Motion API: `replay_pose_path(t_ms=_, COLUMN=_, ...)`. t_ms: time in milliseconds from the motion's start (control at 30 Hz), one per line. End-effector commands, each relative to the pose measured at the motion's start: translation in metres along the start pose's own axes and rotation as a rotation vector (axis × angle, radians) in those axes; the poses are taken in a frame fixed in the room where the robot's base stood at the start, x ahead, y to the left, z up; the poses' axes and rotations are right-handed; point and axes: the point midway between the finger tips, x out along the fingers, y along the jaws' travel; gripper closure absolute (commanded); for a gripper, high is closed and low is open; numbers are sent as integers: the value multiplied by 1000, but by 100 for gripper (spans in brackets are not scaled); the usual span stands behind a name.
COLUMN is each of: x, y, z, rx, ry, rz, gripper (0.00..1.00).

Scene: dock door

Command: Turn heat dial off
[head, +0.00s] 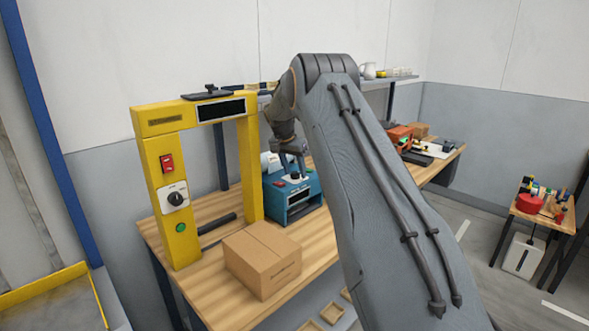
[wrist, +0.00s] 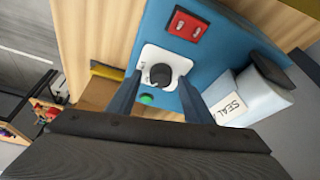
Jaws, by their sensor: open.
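A blue machine (head: 313,187) stands on the wooden bench; its blue panel fills much of the wrist view (wrist: 220,62). On the panel is a black round dial (wrist: 160,76) on a white plate. The dial's setting marks are too small to read. My gripper (wrist: 159,80) is open, with one finger on each side of the dial. I cannot tell whether the fingers touch it. In the head view my gripper (head: 291,163) is just above the machine's top, partly covering the dial there.
The blue panel also has a red switch (wrist: 186,25) and a green button (wrist: 147,99). A cardboard box (head: 262,262) sits in front on the bench.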

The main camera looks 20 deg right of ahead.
Motion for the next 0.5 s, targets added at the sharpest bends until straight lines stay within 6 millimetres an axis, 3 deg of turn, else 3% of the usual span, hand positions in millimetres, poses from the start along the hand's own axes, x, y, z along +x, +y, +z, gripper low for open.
replay_pose_path(t_ms=167, x=0, y=-1, z=0, rx=-1, ry=0, rz=0, gripper=53)
replay_pose_path(t_ms=400, x=0, y=-1, z=1, rx=-1, ry=0, rz=0, gripper=94)
replay_pose_path(t_ms=500, x=0, y=-1, z=1, rx=-3, ry=0, rz=-1, gripper=94)
